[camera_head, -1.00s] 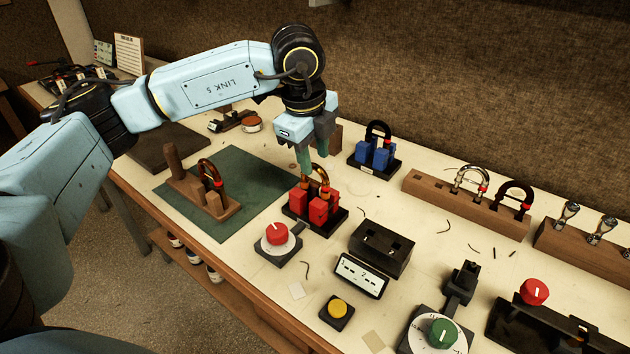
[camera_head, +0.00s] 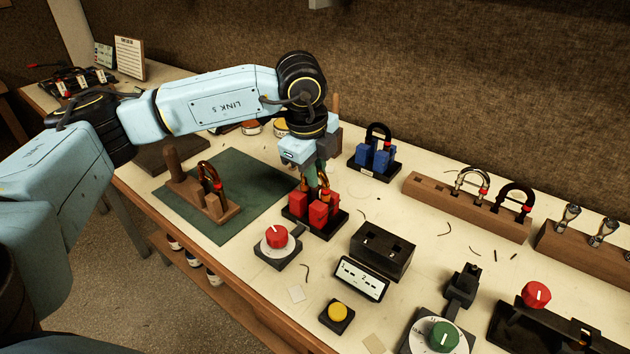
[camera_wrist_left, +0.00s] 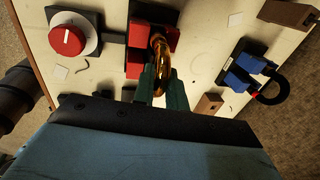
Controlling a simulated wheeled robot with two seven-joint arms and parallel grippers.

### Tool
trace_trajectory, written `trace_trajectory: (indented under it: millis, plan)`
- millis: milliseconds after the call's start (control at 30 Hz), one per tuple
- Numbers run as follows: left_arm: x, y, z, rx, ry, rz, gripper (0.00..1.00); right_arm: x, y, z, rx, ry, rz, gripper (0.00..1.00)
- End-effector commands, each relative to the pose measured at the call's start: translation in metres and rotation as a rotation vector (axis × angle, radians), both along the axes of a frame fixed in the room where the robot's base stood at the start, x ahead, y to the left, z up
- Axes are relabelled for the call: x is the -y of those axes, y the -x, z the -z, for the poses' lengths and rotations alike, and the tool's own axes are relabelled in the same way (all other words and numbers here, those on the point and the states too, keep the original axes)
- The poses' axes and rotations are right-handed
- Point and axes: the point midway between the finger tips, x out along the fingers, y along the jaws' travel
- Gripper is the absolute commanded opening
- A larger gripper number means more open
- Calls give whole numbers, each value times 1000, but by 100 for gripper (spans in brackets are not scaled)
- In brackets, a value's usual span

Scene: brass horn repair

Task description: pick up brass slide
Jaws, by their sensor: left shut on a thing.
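The brass slide (camera_wrist_left: 160,62) is a U-shaped tube standing upright in the red block holder (camera_head: 318,208). In the head view most of its bend is hidden by my left gripper (camera_head: 317,168). My left gripper (camera_wrist_left: 162,90) comes down from above with its green fingers shut on the top of the slide. The slide's lower ends are still between the red blocks. My right gripper is in neither view.
A red dial (camera_head: 278,237) stands in front of the red holder, and a blue block holder (camera_head: 375,158) with a dark U-tube is behind right. A green mat (camera_head: 245,180) carries a wooden stand (camera_head: 200,198) with another slide. A black two-slot block (camera_head: 381,248) stands front right.

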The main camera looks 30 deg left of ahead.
Motion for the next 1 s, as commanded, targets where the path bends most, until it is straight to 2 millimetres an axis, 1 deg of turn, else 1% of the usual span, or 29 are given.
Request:
trace_trajectory:
  millis: [133, 233, 500, 600, 700, 800, 1000]
  plan:
    - [0, 0, -3, 2, 0, 0, 0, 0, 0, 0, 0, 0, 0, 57]
    - [0, -1, -14, 5, 0, 0, 0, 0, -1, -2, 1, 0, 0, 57]
    - [1, -1, -69, 7, 3, -1, 0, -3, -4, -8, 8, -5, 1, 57]
    - [0, -1, -85, 6, 0, 0, 0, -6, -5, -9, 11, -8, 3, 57]
    - [1, -1, -95, 4, 1, 1, 0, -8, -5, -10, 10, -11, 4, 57]
    - [0, 0, -100, 2, 1, 1, 0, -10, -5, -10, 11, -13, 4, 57]
    - [0, 0, -101, 1, 1, 0, 0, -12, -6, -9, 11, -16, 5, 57]
